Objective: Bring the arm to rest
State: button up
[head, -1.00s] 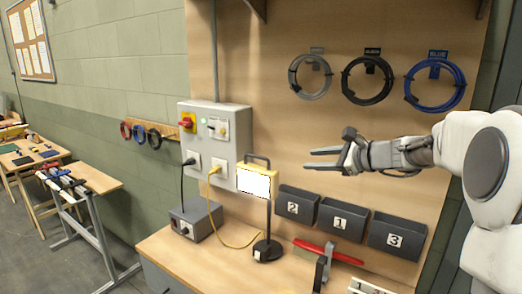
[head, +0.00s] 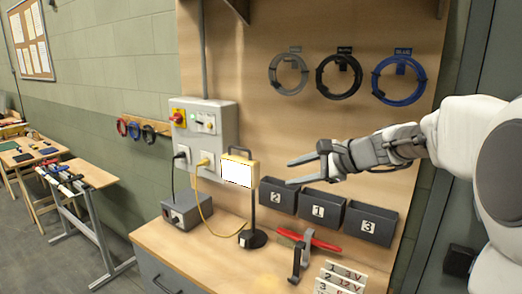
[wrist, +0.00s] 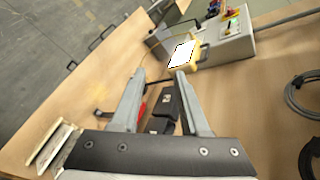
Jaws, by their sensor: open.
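My gripper (head: 290,171) is open and empty in the head view. It is held in the air in front of the wooden back panel, just above the numbered bins, pointing left. My arm (head: 440,140) reaches in from the right side. In the wrist view my gripper (wrist: 155,75) shows two grey fingers spread apart, with nothing between them but the bench and dark bins farther off.
A lit yellow work lamp (head: 240,171) stands on the bench left of my gripper. Dark bins (head: 325,206) hang below it. A red-handled tool (head: 310,240) and number cards (head: 338,280) lie on the bench. Cable coils (head: 338,76) hang above. A switch box (head: 205,125) is at left.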

jog(key=s+a+f+n+g+h, duration=0.1)
jog(key=s+a+n+h, duration=0.1)
jog(key=s+n, duration=0.35)
jog(key=s+a+f+n+g+h, duration=0.2)
jog(key=s, duration=0.6)
jog(key=s+d+f+n+h, duration=0.2)
jog(key=s+d+n, duration=0.2)
jog(key=s, duration=0.5)
jog(key=s+d+f+n+h, duration=0.2)
jog(key=s+d, duration=0.4)
jog(key=s, duration=0.3)
jog(key=shift+d+f+n+t+h+p, duration=0.15)
jog(key=shift+f+n+t+h+p, duration=0.2)
jog(key=shift+n+h, duration=0.6)
jog(key=shift+w+y, duration=0.1)
jog(key=shift+y, duration=0.15)
jog(key=shift+c, duration=0.2)
